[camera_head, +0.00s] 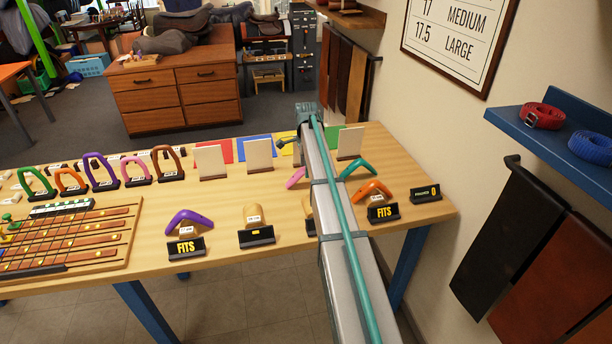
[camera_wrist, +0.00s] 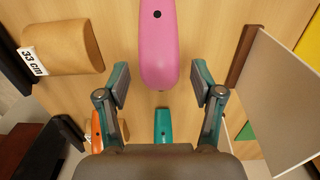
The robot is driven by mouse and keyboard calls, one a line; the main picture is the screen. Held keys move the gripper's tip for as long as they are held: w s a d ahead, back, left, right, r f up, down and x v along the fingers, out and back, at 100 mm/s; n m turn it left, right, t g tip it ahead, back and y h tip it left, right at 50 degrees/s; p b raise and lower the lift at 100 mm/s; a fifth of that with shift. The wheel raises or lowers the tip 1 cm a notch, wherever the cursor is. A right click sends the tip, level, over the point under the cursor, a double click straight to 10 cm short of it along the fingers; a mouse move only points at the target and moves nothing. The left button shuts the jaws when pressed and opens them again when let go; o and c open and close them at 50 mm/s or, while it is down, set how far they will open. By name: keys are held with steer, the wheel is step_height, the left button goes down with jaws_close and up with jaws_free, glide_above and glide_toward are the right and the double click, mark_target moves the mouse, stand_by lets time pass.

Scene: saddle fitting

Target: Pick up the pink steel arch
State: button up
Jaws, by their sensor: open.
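A pink arch (camera_wrist: 158,45) lies in the upper middle of the wrist view, with a dark round hole in it. In the head view a bit of pink (camera_head: 296,178) shows just left of my arm, which hides the rest. My gripper (camera_wrist: 160,84) is open, with one finger on each side of the arch's near end. I see gaps between the fingers and the pink surface, and cannot tell the height between them. Another pink arch (camera_head: 135,172) stands upright in the row at the left of the table in the head view.
Near the pink arch are a teal arch (camera_head: 357,168), an orange arch (camera_head: 372,190) and a tan block marked 33 cm (camera_wrist: 68,47). A white panel (camera_wrist: 278,95) stands close on the right in the wrist view. A purple arch (camera_head: 190,220) sits on the table's front left.

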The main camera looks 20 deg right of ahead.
steer(key=shift+f+p, duration=0.3)
steer(key=shift+f, duration=1.1)
steer(key=c, duration=1.2)
jaws_close()
steer(key=shift+r, duration=0.2)
